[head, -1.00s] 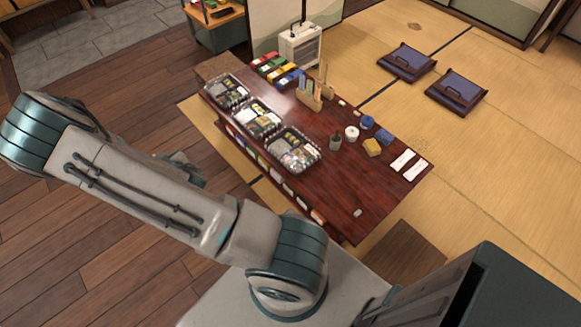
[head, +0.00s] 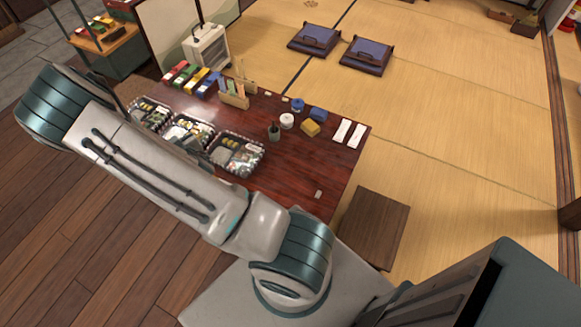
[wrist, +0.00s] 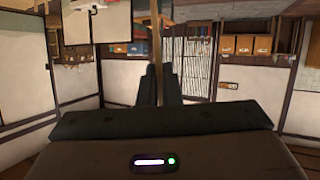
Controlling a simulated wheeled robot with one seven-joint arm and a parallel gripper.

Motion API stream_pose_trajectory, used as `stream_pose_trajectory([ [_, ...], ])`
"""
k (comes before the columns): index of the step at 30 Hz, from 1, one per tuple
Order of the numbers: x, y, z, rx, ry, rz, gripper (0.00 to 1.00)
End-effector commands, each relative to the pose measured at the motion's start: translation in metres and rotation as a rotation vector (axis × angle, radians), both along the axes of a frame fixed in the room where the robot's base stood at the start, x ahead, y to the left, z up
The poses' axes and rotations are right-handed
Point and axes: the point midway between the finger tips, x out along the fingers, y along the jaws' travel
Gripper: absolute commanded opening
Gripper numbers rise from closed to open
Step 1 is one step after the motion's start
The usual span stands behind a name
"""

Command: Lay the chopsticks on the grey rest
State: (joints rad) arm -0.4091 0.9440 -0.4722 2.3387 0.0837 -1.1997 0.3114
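The small grey rest (head: 318,194) lies near the right front part of the dark red table (head: 285,185) in the head view. I cannot make out the chopsticks for certain on the table. My gripper (wrist: 160,85) shows in the wrist view as two dark fingers close together, pointing at the far walls. A thin tan upright strip (wrist: 155,40) shows at the gap between them; I cannot tell whether it is chopsticks in the grip or a post behind. In the head view my arm reaches left across the table's front side, and the gripper is hidden there.
A dark cup (head: 274,132), white pot (head: 287,121), yellow block (head: 310,128) and white strips (head: 341,131) stand or lie farther back. A wooden stool (head: 374,225) is at the right. The table's right front is mostly bare.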

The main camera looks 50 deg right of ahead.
Motion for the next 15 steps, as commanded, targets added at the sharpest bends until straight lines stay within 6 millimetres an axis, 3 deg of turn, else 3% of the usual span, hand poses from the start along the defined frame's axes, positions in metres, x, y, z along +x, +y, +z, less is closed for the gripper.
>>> stream_pose_trajectory([
  [1,0.002,-0.018,-0.022,-0.034,0.001,-0.045,0.0],
  [8,-0.003,-0.1,-0.069,-0.242,0.054,-0.252,0.0],
  [15,-0.029,-0.176,-0.119,-0.476,0.167,-0.47,0.0],
])
